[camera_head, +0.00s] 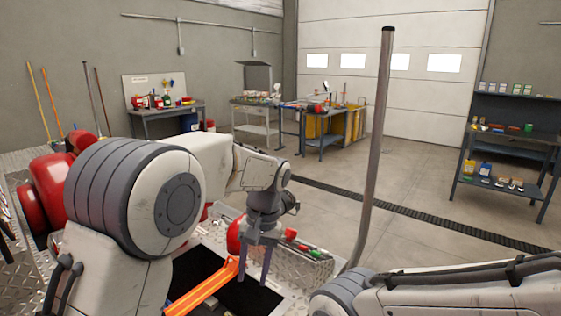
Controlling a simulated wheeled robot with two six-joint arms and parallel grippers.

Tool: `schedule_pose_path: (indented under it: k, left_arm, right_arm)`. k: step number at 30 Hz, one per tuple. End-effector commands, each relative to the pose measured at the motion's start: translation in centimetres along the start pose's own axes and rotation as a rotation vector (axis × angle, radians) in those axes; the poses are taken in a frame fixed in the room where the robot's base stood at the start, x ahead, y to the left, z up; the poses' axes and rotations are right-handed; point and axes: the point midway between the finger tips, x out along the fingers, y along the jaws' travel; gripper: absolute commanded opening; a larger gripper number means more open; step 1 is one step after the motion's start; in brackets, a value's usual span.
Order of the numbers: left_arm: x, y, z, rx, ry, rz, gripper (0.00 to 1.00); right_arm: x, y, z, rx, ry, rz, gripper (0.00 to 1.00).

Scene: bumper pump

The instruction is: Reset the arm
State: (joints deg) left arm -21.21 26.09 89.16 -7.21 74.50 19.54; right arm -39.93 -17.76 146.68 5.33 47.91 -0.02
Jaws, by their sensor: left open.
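My left gripper (256,268) points downward above a dark opening (250,298) edged with metal tread plate. Its fingers are apart. An orange bar (203,288) slants up from the opening, and its upper end is close beside the left finger. I cannot tell whether they touch. My left arm fills the left of the view. My right arm comes in at the lower right corner, and its gripper is out of view. A red rounded part (236,235) is partly hidden behind my left gripper.
A tall grey pole (375,150) stands right of my left gripper. Small red and green items lie on the tread plate (308,262) beside the gripper. Workbenches (168,112) and a shelf (510,143) stand farther back. The floor (430,210) between is clear.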

Motion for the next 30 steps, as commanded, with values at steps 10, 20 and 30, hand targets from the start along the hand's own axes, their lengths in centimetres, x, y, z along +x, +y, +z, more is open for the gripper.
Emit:
schedule_pose_path:
  k: [10,20,30]
  left_arm:
    - [-0.1,4.0,13.7,0.319,0.108,0.121,0.46]
    - [3.6,3.9,23.8,0.532,0.187,0.199,0.46]
    - [4.7,3.6,25.4,0.567,0.2,0.212,0.46]
  right_arm:
    - [-0.2,0.0,0.0,0.0,0.0,0.0,0.0]
    - [-0.3,0.0,0.0,0.0,0.0,0.0,0.0]
    - [-0.3,0.0,0.0,0.0,0.0,0.0,0.0]
